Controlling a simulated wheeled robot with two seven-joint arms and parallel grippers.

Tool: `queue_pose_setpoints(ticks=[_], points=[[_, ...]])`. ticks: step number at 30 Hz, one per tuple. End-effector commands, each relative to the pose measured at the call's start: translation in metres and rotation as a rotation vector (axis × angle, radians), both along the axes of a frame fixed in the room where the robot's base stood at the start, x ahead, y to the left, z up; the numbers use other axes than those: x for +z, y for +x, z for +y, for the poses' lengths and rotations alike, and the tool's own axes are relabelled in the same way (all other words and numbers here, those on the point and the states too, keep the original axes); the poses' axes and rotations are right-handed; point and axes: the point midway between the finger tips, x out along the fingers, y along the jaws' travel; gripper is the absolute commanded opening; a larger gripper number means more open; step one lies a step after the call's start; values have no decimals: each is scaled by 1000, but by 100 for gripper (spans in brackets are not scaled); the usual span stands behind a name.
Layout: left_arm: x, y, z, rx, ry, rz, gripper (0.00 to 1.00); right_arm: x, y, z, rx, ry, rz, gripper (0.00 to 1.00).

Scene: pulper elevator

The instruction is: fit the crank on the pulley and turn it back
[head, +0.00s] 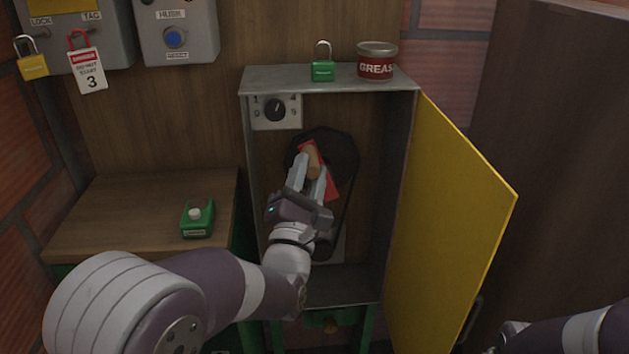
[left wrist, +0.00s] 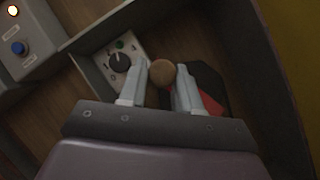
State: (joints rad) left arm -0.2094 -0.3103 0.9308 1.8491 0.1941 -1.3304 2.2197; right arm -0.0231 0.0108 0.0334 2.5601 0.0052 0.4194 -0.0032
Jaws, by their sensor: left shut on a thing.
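The crank shows as a red arm (head: 332,190) with a round wooden handle (head: 312,158). It lies in front of the black pulley (head: 345,152) inside the open grey cabinet (head: 330,78). My left gripper (head: 312,176) is shut on the wooden handle. In the left wrist view the handle's round end (left wrist: 162,70) sits between the fingers, and part of the red arm (left wrist: 211,104) shows behind the right finger. The gripper hides the crank's hub side, so I cannot tell how it sits on the pulley.
The yellow door (head: 450,220) stands open at right. A dial (head: 275,110) is at the cabinet's upper left. A green padlock (head: 322,70) and a grease tin (head: 376,60) stand on top. A green button box (head: 197,218) sits on the wooden bench (head: 130,205) at left.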

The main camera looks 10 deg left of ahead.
Motion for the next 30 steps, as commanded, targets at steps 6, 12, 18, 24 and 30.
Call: queue_pose_setpoints(ticks=[6,12,18,24,30], points=[[-1,-1,3,1,-28,-8,0,-5,0,0,0,0,0,82],[-1,-1,3,1,-27,-8,0,-5,0,0,0,0,0,82],[4,0,-1,1,7,2,0,1,0,0,0,0,0,82],[10,4,-14,0,138,44,0,13,0,0,0,0,0,82],[8,6,-18,0,179,57,0,14,0,0,0,0,0,82]])
